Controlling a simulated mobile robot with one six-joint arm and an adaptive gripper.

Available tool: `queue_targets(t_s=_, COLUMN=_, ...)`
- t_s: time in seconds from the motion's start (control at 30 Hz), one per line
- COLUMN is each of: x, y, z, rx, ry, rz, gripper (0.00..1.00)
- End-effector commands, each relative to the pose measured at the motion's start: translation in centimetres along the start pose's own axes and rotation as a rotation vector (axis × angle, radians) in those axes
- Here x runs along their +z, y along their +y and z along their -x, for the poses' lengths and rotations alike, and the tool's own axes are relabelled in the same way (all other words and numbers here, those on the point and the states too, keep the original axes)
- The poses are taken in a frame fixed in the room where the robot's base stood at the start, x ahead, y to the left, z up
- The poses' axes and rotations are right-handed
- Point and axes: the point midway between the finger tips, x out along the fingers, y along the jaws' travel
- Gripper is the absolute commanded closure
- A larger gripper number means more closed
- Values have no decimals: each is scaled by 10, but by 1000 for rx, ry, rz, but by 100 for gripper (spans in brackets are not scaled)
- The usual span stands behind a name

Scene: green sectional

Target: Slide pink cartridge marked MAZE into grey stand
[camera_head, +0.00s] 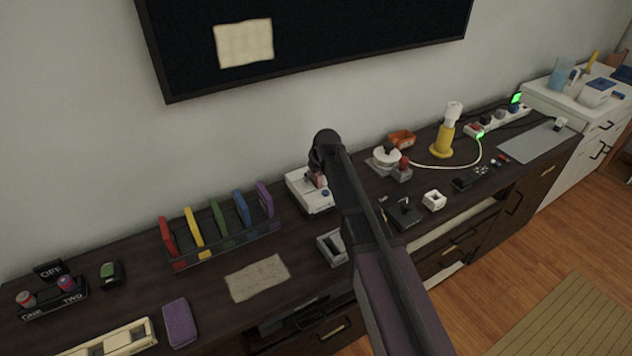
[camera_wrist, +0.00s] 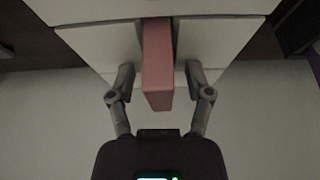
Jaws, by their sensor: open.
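The pink cartridge (camera_head: 317,179) stands in the white console (camera_head: 309,199) near the middle of the dresser. In the wrist view, the pink cartridge (camera_wrist: 158,65) sticks out of a slot in the white body (camera_wrist: 100,47). My gripper (camera_wrist: 158,77) is open, with one finger on each side of the cartridge and gaps visible between. In the head view my arm partly covers the cartridge and hides most of the gripper. The MAZE label cannot be read. A small grey stand (camera_head: 328,249) with an opening sits in front of the console, partly beside my arm.
A rack (camera_head: 225,243) with several coloured cartridges stands left of the console. A beige cloth (camera_head: 258,278) lies in front of it. A black joystick (camera_head: 404,212), white block (camera_head: 434,200) and yellow lamp (camera_head: 443,139) stand to the right. A wall screen (camera_head: 340,45) hangs behind.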

Motion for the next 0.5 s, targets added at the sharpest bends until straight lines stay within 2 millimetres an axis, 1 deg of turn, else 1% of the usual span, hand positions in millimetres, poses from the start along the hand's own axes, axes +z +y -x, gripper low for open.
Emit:
queue_targets(t_s=0.1, x=0, y=0, z=0, rx=0, ry=0, rz=0, gripper=34)
queue_targets(t_s=0.13, x=0, y=0, z=0, rx=0, ry=0, rz=0, gripper=40)
queue_targets(t_s=0.17, x=0, y=0, z=0, rx=0, ry=0, rz=0, gripper=49)
queue_targets(t_s=0.2, x=0, y=0, z=0, rx=0, ry=0, rz=0, gripper=61)
queue_targets(t_s=0.27, x=0, y=0, z=0, rx=0, ry=0, rz=0, gripper=79)
queue_targets(t_s=0.3, x=0, y=0, z=0, rx=0, ry=0, rz=0, gripper=91)
queue_targets(t_s=0.33, x=0, y=0, z=0, rx=0, ry=0, rz=0, gripper=100)
queue_targets(t_s=0.5, x=0, y=0, z=0, rx=0, ry=0, rz=0, gripper=100)
